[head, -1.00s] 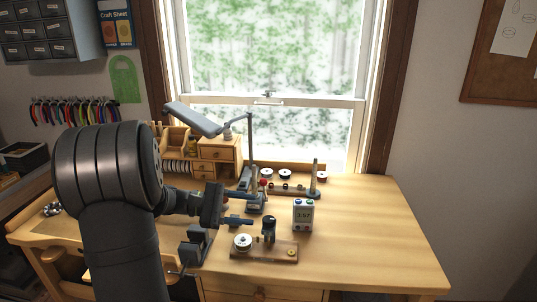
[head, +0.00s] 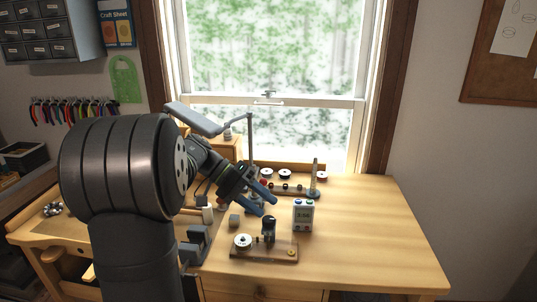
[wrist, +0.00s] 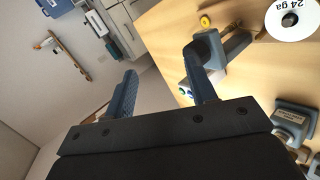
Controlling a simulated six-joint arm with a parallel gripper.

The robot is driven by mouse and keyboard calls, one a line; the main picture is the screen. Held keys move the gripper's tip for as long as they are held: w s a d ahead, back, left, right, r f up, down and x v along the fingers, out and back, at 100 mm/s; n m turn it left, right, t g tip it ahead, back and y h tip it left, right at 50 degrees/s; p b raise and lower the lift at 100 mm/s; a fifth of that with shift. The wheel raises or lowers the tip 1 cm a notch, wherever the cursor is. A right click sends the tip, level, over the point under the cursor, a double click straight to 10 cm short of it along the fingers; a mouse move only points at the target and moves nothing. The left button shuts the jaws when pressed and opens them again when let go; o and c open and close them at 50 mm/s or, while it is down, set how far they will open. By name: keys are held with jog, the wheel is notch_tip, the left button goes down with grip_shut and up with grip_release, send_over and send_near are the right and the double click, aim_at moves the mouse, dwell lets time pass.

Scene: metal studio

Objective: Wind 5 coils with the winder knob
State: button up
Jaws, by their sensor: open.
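The winder (head: 283,250) is a wooden base near the front of the bench, with a white wire spool (head: 243,241) at its left. Its dark upright post and knob (head: 269,226) stand in the middle. My gripper (head: 270,206) is open and empty, tilted down, with its blue fingers just above the knob. In the wrist view, my gripper's fingers (wrist: 163,80) are wide apart. The spool, marked "24 ga" (wrist: 291,17), is at the top right there. A dark rounded part shows behind the right finger; I cannot tell whether they touch.
A small grey display unit (head: 303,214) stands close to the right of the winder; its digits are too small to read surely. A rack with several spools (head: 285,174) is behind. A dark vise-like block (head: 196,244) is at left. The bench (head: 380,230) is clear at right.

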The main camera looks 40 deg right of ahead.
jog(key=m, duration=0.1)
jog(key=m+y, duration=0.1)
jog(key=r+m, duration=0.1)
jog(key=m, duration=0.1)
jog(key=shift+s+d+t+y, duration=0.25)
jog(key=shift+s+t+y, duration=0.05)
jog(key=shift+s+t, duration=0.1)
jog(key=m, duration=0.2)
jog(key=r+m+t+y, duration=0.1)
jog(key=m, duration=0.1)
jog(key=shift+s+d+r, duration=0.1)
jog(key=shift+d, duration=0.05)
notch_tip(320, 180, up, 2)
jog(key=m+t+y, duration=0.2)
jog(key=m, duration=0.4)
notch_tip(320, 180, up, 9)
jog(key=m+t+y, duration=0.2)
jog(key=m+t, duration=0.3)
jog(key=m, duration=0.8)
send_over(267, 221)
jog(key=shift+w+d, duration=0.2)
jog(key=shift+d, duration=0.25)
jog(key=shift+n, duration=0.3)
